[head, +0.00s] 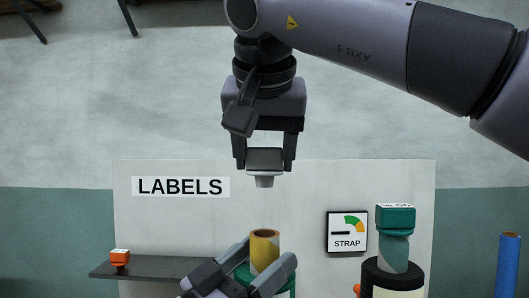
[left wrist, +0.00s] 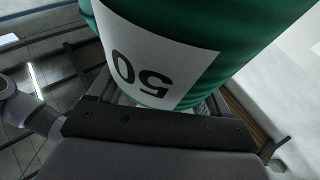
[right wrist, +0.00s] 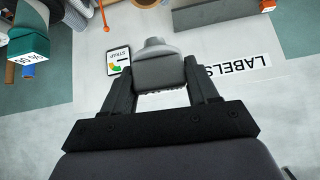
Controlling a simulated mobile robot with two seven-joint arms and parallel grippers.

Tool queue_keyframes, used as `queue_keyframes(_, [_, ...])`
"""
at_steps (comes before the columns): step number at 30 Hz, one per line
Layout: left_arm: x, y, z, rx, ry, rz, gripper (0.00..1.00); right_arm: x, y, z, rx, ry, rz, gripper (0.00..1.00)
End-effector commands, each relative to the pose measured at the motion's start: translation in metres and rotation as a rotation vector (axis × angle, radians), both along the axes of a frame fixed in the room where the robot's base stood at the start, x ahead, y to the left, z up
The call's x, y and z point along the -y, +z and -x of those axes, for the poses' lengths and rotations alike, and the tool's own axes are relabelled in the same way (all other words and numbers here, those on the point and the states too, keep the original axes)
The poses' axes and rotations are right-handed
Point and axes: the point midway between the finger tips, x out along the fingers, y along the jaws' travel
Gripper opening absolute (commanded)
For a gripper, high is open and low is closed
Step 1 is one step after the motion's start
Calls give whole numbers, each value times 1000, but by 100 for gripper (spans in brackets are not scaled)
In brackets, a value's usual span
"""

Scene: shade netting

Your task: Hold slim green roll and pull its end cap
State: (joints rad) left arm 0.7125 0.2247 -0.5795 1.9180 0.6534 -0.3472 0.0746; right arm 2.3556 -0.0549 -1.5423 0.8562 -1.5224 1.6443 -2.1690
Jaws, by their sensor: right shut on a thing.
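The green roll (head: 243,272) stands upright low in the head view. Its yellow core (head: 265,249) sticks up with an open top. My left gripper (head: 268,252) has its fingers around the roll; I cannot tell whether they press on it. In the left wrist view the roll (left wrist: 235,25) fills the top, with a white "50" label (left wrist: 150,55). My right gripper (head: 264,163) is shut on a grey end cap (head: 264,181), held above the core and clear of it. The cap (right wrist: 155,48) also shows between the fingers in the right wrist view (right wrist: 160,75).
A white panel with a "LABELS" sign (head: 181,187) and a "STRAP" sign (head: 347,232) stands behind. An orange-topped item (head: 120,257) sits on a dark shelf (head: 150,266) at left. A green-capped item (head: 395,218) and a blue roll (head: 508,265) stand at right.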

Motion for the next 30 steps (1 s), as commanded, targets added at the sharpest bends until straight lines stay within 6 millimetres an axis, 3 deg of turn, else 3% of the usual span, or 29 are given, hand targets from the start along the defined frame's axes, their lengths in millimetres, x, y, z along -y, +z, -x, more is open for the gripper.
queue_keyframes(8, [-7, -4, 5, 0, 1, 0, 78, 0, 0, 0, 0, 0, 0, 10])
queue_keyframes(21, [-48, -27, 39, -1, 2, -1, 78, 0, 0, 0, 0, 0, 0, 10])
queue_keyframes(30, [-57, -31, 48, 0, 0, 0, 78, 0, 0, 0, 0, 0, 0, 10])
